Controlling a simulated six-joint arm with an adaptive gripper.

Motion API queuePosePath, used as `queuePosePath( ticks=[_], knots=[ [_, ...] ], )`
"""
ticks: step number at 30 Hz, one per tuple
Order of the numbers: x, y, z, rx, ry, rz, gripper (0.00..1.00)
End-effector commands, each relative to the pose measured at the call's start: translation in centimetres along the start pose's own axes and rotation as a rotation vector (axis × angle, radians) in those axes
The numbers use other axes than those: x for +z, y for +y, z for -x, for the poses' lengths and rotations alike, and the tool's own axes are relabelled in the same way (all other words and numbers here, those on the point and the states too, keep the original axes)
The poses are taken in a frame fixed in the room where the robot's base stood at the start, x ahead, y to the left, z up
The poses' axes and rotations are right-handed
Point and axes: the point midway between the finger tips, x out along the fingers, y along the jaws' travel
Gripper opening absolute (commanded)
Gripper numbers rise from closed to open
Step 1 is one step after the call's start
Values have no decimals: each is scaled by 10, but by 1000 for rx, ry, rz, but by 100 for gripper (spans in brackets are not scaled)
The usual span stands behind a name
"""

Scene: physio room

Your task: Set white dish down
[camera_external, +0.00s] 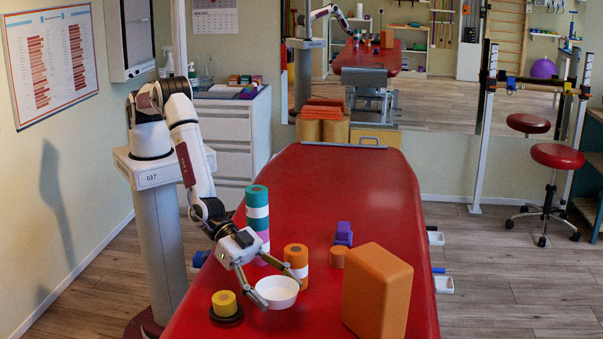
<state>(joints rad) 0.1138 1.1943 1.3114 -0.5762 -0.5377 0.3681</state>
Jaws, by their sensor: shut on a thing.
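The white dish (277,292) is a small, shallow round bowl over the red treatment table (325,185). My gripper (277,289) reaches down from the left and is shut on the dish, with one finger at its left side and the other at its right rim. The dish looks level. It is low, near the table top, but I cannot tell whether its underside touches the table.
An orange roll stack (296,262) stands just behind the dish. A taller teal, white and purple stack (257,215) is farther back. A yellow roll (224,302) sits on a dark disc at left. An orange block (377,292) stands at right. Purple blocks (343,234) lie behind.

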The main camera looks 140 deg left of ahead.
Motion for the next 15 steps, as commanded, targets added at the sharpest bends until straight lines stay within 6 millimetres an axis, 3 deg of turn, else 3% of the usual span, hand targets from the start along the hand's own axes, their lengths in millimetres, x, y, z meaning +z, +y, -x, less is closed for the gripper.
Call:
queuePosePath(
  ticks=[15],
  knots=[
    [32, 0, -16, 1, 1, 0, 44]
  ],
)
